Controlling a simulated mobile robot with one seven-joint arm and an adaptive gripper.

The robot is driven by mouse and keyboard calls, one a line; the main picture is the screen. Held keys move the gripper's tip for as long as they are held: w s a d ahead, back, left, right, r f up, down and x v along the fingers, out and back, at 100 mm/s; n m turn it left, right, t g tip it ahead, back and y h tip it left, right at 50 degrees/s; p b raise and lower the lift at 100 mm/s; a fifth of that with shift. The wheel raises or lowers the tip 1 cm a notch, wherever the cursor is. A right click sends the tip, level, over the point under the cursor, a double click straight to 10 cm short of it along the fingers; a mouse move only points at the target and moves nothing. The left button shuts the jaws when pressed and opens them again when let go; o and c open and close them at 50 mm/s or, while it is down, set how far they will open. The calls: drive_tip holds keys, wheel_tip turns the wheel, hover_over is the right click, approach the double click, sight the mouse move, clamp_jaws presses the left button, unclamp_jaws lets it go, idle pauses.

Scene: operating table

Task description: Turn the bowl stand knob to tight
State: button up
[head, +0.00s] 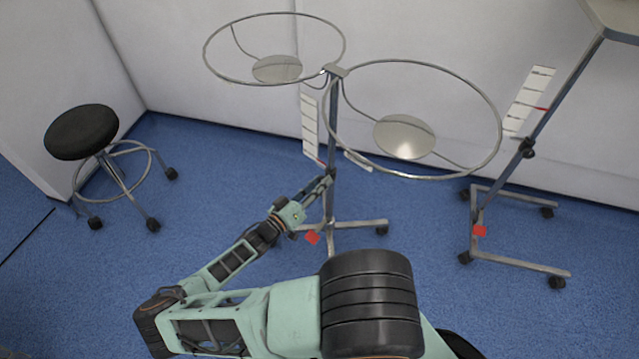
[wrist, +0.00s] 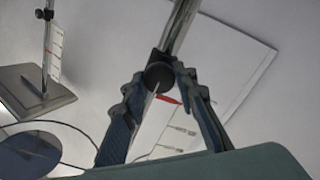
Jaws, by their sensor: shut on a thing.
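The bowl stand (head: 331,140) stands in the middle of the head view, with a metal post, two wire rings and a low wheeled base. Its black round knob (wrist: 159,77) shows in the wrist view on the post, with a pale line on its face. My gripper (head: 329,176) reaches the post at knob height in the head view. In the wrist view my gripper (wrist: 160,82) has one finger on each side of the knob, shut on it. A white scale card with a red pointer (wrist: 168,99) shows behind the knob.
A black-topped stool (head: 82,132) stands at the left. A second wheeled stand with a tray top (head: 612,22) stands at the right, with its own black knob (head: 527,148).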

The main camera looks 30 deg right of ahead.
drive_tip(key=o, duration=1.2)
drive_tip(key=shift+c, duration=0.2)
drive_tip(key=shift+a, duration=0.1)
drive_tip(key=v, duration=1.1)
drive_tip(key=shift+s+a, duration=0.15)
drive_tip(key=shift+a, duration=0.25)
